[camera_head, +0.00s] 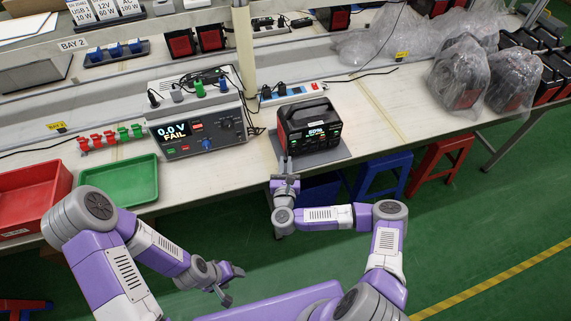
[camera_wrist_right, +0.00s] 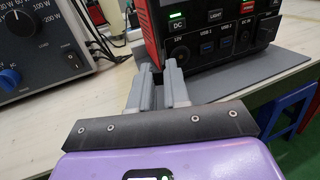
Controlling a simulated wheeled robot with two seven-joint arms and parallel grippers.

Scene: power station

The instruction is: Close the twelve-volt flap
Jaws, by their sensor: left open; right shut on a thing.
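The power station (camera_head: 307,127), black with red sides and a lit display, stands on a grey mat on the bench. The right wrist view shows its front (camera_wrist_right: 215,40), with the round 12V socket (camera_wrist_right: 180,53) at the lower left, beside two blue USB ports. My right gripper (camera_wrist_right: 161,72) is at the front's lower left corner, its fingertips just below and left of the 12V socket. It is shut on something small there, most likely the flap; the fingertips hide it. My left gripper (camera_head: 229,283) is open and empty, low in front of the bench, away from the station.
A grey tester (camera_head: 201,122) reading "0.0 V FAIL" stands left of the station. A power strip (camera_head: 291,93) lies behind. Green (camera_head: 119,183) and red (camera_head: 30,193) trays sit at the left. Bagged units (camera_head: 462,75) stand at the right; the bench between is largely clear.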

